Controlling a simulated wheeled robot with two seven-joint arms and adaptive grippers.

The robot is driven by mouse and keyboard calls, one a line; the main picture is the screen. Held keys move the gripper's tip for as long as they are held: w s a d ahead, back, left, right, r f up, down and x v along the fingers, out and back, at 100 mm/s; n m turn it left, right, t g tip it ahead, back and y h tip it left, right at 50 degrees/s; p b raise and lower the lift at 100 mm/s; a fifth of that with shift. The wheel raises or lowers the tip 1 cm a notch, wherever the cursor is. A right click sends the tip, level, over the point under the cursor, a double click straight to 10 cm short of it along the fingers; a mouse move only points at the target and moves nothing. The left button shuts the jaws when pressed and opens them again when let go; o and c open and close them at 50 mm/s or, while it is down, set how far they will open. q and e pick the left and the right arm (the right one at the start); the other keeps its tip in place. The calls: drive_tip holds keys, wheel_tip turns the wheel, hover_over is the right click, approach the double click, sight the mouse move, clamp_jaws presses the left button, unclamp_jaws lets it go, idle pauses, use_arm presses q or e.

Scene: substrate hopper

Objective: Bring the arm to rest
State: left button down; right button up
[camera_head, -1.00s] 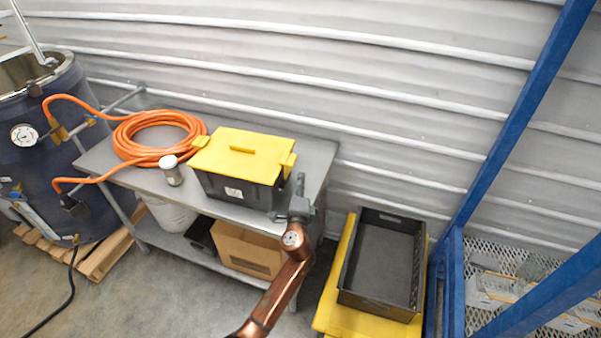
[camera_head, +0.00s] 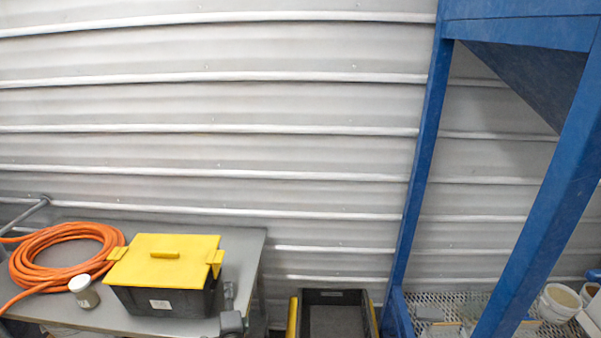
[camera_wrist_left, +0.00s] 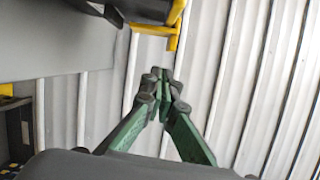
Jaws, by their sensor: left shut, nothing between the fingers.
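My left gripper (camera_head: 229,296) shows at the bottom of the head view, beside the right end of the grey table (camera_head: 255,245). Most of its arm is below the picture. In the left wrist view its green fingers (camera_wrist_left: 163,85) meet at their dark tips with nothing between them, in front of the corrugated wall. My right gripper is in neither view.
A black toolbox with a yellow lid (camera_head: 172,262), an orange hose coil (camera_head: 35,278) and a small jar (camera_head: 83,291) are on the table. A dark crate (camera_head: 338,297) stands right of it. A blue frame (camera_head: 420,160) rises farther right.

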use_arm(q)
drive_tip(key=s+a+f+n+g, duration=0.4)
drive_tip(key=s+a+f+n, duration=0.15)
drive_tip(key=s+f, duration=0.35)
drive_tip(key=s+a+f+n+g, duration=0.35)
drive_tip(key=s+a+f, duration=0.3)
drive_tip(key=s, duration=0.55)
drive_tip(key=s+d+f+n+g+h, duration=0.2)
drive_tip(key=s+f, duration=0.1)
drive_tip(key=s, duration=0.5)
drive_tip(key=s+d+f+n+g+h, duration=0.2)
drive_tip(key=s, duration=0.5)
drive_tip(key=s+d+f+n+g+h, duration=0.1)
drive_tip(key=s+d+f+n+g, duration=0.15)
drive_tip(key=s, duration=0.55)
wheel_tip(320, 180, down, 32)
drive_tip(key=s+d+m+h, duration=0.1)
drive_tip(key=s+d, duration=0.1)
drive_tip(key=s, duration=0.1)
drive_tip(key=s+f+g+b, duration=0.1)
drive_tip(key=s+f, duration=1.6)
drive_tip(key=s, duration=0.1)
drive_tip(key=shift+s+a+f+m+g, duration=0.2)
drive_tip(key=shift+f+m+g, duration=0.1)
drive_tip(key=shift+m+g, duration=0.15)
